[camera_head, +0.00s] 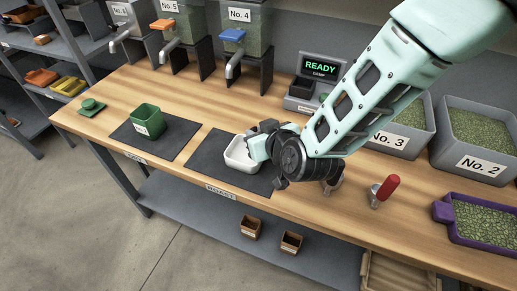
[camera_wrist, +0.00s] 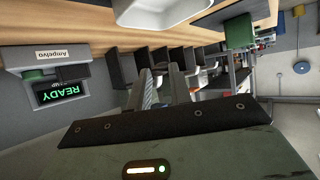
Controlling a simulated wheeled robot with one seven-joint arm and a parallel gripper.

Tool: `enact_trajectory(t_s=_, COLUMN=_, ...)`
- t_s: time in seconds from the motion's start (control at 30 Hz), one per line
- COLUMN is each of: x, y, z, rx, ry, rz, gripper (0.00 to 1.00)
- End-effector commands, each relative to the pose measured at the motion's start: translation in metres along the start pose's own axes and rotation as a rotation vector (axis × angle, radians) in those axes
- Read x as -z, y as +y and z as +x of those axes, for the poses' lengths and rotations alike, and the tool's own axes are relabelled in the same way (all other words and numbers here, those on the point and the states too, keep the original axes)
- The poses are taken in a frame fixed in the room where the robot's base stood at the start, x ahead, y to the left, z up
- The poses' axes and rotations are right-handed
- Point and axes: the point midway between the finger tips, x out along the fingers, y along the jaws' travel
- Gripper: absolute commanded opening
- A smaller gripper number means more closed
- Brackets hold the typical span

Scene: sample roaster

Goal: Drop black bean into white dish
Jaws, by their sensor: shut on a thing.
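The white dish (camera_head: 240,154) sits on the right-hand dark mat on the wooden bench. In the wrist view, part of the white dish (camera_wrist: 160,12) shows at the top edge. My gripper (camera_head: 258,147) is at the dish's right side and overlaps it in the head view; the height between them is hard to tell. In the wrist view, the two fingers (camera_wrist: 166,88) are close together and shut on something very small. The black bean cannot be made out in either view; the fingers hide what is between them.
A green container (camera_head: 147,121) stands on the left mat. The READY display unit (camera_head: 318,72) is behind my arm. A red-handled tool (camera_head: 384,190) stands to the right, before the grey bins No. 3 and No. 2 (camera_head: 478,163). A purple tray (camera_head: 440,212) lies far right.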

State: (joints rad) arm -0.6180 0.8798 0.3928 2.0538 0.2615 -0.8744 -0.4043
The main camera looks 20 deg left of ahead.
Motion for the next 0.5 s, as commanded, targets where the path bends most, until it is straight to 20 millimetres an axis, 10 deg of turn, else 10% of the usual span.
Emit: enact_trajectory(t_s=0.5, x=-0.047, y=0.000, z=0.026, rx=0.001, ry=0.000, rz=-0.001, gripper=0.00)
